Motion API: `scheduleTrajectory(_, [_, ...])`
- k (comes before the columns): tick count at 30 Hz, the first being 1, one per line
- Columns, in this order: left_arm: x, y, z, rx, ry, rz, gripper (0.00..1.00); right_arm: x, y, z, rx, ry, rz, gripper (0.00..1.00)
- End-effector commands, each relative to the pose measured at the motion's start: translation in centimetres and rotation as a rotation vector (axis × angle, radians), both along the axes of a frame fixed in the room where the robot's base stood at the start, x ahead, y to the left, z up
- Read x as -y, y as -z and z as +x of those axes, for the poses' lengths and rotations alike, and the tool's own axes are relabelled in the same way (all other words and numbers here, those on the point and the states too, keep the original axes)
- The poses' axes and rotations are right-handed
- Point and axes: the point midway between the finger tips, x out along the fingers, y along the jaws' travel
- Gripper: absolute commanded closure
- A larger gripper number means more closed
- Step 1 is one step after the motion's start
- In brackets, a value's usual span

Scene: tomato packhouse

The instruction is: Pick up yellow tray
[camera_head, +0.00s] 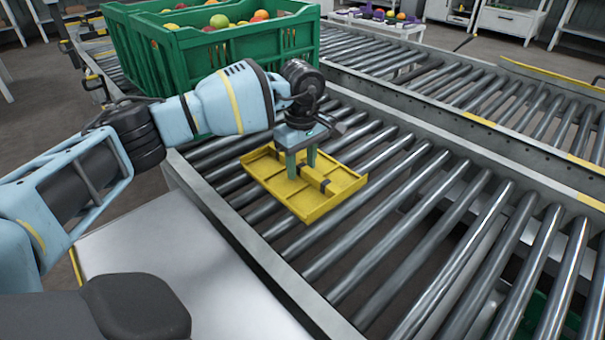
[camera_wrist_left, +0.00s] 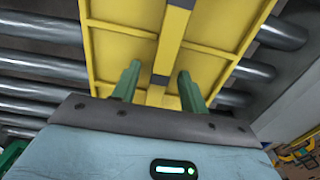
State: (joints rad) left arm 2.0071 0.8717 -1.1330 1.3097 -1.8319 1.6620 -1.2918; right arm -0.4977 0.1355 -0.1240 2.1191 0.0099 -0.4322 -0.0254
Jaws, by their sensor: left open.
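The yellow tray (camera_head: 275,183) lies flat on the metal rollers, with a low rim and a raised yellow bar with dark bands across its middle. My left gripper (camera_head: 302,172) is over the tray, pointing down, with its green fingers at the bar. In the left wrist view the tray (camera_wrist_left: 118,45) fills the upper middle, and the open fingers of the left gripper (camera_wrist_left: 160,90) stand on either side of the bar (camera_wrist_left: 172,45). I cannot tell whether the fingers touch the bar. My right gripper is not in view.
A green crate (camera_head: 240,55) of tomatoes and other round produce stands behind my left arm. A metal side rail (camera_head: 440,117) separates this roller conveyor from another behind it. The rollers (camera_head: 430,235) right of the tray are clear.

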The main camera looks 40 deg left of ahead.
Motion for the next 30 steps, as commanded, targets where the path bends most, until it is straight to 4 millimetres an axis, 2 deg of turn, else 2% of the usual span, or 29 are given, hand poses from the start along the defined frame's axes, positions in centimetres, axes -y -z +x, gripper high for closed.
scheduleTrajectory(12, [0.0, 0.2, 0.0, -0.001, 0.0, 0.0, 0.56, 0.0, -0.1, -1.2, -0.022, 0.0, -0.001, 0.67])
scheduleTrajectory(25, [0.0, 0.5, 0.0, -0.001, 0.0, 0.0, 0.56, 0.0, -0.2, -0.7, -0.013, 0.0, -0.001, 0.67])
scheduleTrajectory(26, [0.0, 0.5, 0.0, -0.001, 0.0, 0.0, 0.58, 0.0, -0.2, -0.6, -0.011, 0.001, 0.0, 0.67])
scheduleTrajectory(30, [0.0, 0.5, 0.0, -0.001, 0.0, 0.0, 0.76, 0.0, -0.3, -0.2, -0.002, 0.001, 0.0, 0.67])
